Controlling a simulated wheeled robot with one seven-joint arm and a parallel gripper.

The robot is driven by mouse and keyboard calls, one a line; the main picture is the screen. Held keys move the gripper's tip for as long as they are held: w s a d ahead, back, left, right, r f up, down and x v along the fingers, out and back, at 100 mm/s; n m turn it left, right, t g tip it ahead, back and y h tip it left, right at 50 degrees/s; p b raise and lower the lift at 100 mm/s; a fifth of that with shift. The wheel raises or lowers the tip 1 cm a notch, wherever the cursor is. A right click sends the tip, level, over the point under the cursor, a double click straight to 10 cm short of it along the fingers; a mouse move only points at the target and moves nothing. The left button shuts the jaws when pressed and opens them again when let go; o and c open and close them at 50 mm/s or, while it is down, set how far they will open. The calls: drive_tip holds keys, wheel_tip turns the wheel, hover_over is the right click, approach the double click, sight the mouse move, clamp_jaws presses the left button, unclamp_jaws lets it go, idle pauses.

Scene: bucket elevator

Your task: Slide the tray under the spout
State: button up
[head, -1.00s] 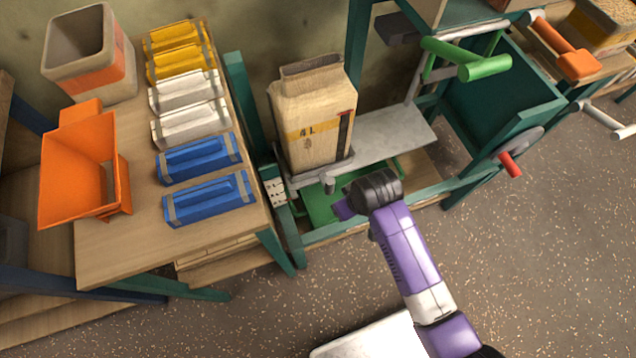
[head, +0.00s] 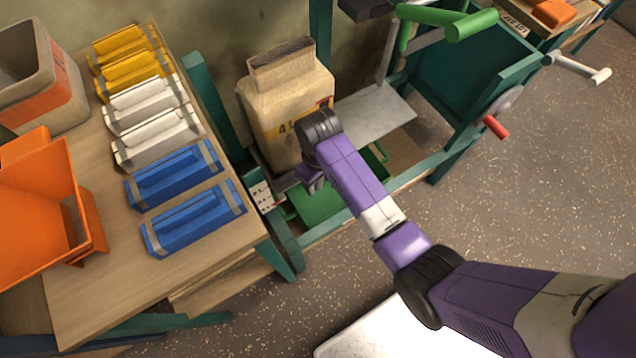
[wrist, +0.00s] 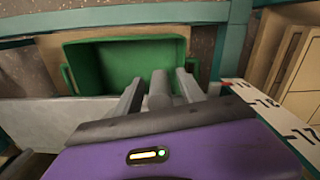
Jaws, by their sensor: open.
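The green tray (head: 318,205) sits low inside the teal frame, below the paper bag and the grey metal plate. It also shows in the wrist view, where its green rim (wrist: 66,78) is just beyond my fingers. My gripper (head: 313,186) is in front of the bag's lower part, near the left part of the tray. The forearm hides part of the tray in the head view. I cannot clearly make out the spout.
The paper bag (head: 285,112) stands upright on a ledge above the tray. A grey metal plate (head: 375,115) lies right of it. A marked scale strip (wrist: 270,105) is right of my fingers. The table (head: 85,220) with blue packs (head: 195,215) is left. Open floor (head: 530,200) is right.

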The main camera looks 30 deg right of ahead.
drive_tip(key=shift+f, duration=0.65)
clamp_jaws()
idle(1.0)
